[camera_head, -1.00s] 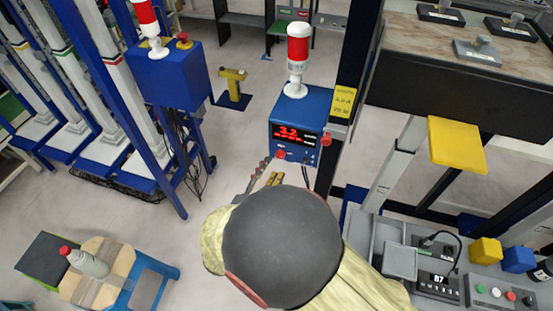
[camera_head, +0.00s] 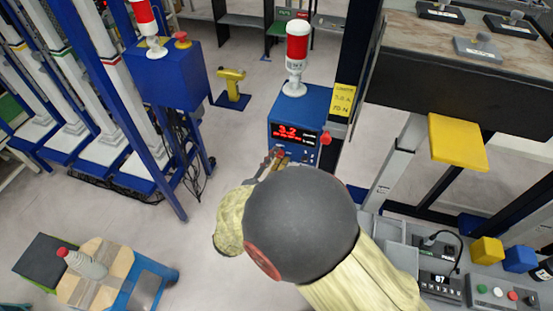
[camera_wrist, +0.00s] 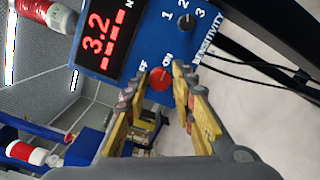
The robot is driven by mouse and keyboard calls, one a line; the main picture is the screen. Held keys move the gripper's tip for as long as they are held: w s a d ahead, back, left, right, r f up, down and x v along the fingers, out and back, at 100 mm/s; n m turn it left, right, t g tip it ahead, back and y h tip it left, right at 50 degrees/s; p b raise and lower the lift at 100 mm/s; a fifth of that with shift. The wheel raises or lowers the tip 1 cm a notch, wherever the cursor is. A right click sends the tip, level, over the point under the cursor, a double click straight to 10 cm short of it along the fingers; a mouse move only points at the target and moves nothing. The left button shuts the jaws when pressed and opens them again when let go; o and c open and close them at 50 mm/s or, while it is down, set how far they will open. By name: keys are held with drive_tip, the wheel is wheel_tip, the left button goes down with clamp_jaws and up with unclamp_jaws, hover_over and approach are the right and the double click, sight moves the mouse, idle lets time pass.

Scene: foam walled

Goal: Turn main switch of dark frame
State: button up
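The blue control box (camera_head: 300,108) with a red display reading 3.2 hangs on the dark frame post (camera_head: 352,85). In the wrist view its face (camera_wrist: 150,45) shows a red knob (camera_wrist: 160,79) with an ON label and a partly hidden OFF label. I take this knob for the main switch; in the head view it is small, at the box's lower left (camera_head: 280,154). My gripper (camera_wrist: 162,82) is open, with a fingertip on either side of the red knob. I cannot tell whether they touch it. In the head view my gripper (camera_head: 274,163) is partly hidden by my arm.
A black sensitivity knob (camera_wrist: 185,22) sits beside the red one. Black cables (camera_wrist: 270,68) run close to the fingers. A red button (camera_head: 326,138) sticks out at the box's right side, and a red and white beacon (camera_head: 297,50) stands on top. Another blue box (camera_head: 165,75) is at left.

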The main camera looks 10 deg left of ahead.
clamp_jaws()
drive_tip(key=shift+n+p, duration=0.3)
drive_tip(key=n+p, duration=0.2)
drive_tip(key=n, duration=0.2)
drive_tip(key=shift+t, duration=0.3)
drive_tip(key=n+p, duration=0.3)
drive_tip(key=shift+n+y, duration=0.3)
drive_tip(key=shift+n, duration=0.1)
drive_tip(key=n+t+p, duration=0.1)
drive_tip(key=n+p, duration=0.3)
drive_tip(key=n, duration=0.2)
drive_tip(key=shift+y, duration=0.4)
drive_tip(key=n+p, duration=0.3)
drive_tip(key=n, duration=0.1)
drive_tip(key=shift+f+n+y, duration=0.1)
drive_tip(key=shift+n+y, duration=0.2)
drive_tip(key=shift+y, duration=0.1)
drive_tip(key=shift+n, duration=0.3)
drive_tip(key=shift+o, duration=2.3)
unclamp_jaws()
